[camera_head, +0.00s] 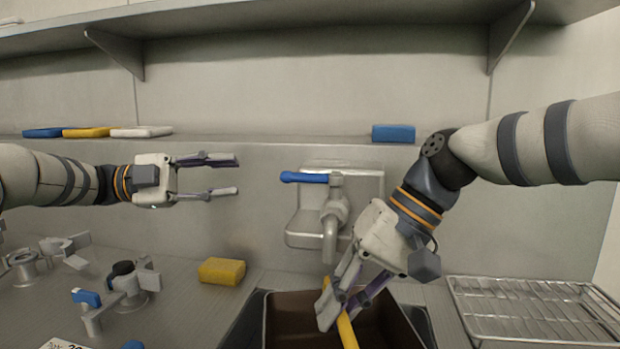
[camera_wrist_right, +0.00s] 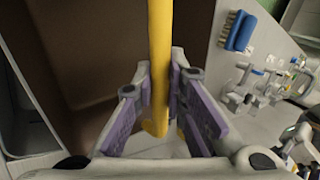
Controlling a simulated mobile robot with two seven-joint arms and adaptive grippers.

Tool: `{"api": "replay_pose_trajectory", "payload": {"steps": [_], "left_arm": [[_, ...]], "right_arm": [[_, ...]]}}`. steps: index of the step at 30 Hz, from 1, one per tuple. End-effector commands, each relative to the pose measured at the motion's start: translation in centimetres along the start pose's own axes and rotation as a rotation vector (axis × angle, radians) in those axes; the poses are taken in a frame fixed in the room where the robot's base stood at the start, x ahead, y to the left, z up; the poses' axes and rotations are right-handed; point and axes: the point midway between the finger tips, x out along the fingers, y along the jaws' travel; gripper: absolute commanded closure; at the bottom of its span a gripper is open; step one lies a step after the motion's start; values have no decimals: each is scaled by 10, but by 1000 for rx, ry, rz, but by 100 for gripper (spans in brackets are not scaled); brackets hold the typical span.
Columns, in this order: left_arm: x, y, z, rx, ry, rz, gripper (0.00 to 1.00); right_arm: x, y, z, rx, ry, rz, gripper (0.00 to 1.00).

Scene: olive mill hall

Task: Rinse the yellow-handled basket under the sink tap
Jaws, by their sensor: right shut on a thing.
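My right gripper (camera_head: 340,303) is shut on the yellow handle (camera_head: 347,328) over the sink (camera_head: 242,328). In the right wrist view the yellow handle (camera_wrist_right: 160,45) runs between the purple-padded fingers. The rest of the basket cannot be made out clearly. A brown, box-like interior (camera_head: 285,312) shows below the handle, inside the sink. The grey tap (camera_head: 332,232) with a blue lever (camera_head: 305,178) is on the wall behind, its spout just left of my right gripper. My left gripper (camera_head: 238,175) is open and empty, left of the tap.
A yellow sponge (camera_head: 222,271) lies on the counter left of the sink. Metal fittings (camera_head: 130,282) stand further left. A wire rack (camera_head: 535,308) is at the right. A ledge holds a blue block (camera_head: 393,133) and several flat pads (camera_head: 87,132).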

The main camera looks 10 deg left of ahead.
Motion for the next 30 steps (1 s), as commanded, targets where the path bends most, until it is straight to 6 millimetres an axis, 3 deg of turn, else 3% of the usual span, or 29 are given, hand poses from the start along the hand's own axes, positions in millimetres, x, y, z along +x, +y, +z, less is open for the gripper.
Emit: {"api": "replay_pose_trajectory", "payload": {"steps": [3,8,21,30], "left_arm": [[21,6,-12,-27,44,68,68],[39,9,-17,-38,59,94,68],[130,17,-21,-35,57,91,68],[146,18,-22,-35,55,89,68]], "right_arm": [[0,-1,0,0,1,-1,100],[0,-1,0,0,1,-1,100],[0,-1,0,0,1,-1,100],[0,-1,0,0,1,-1,100]]}}
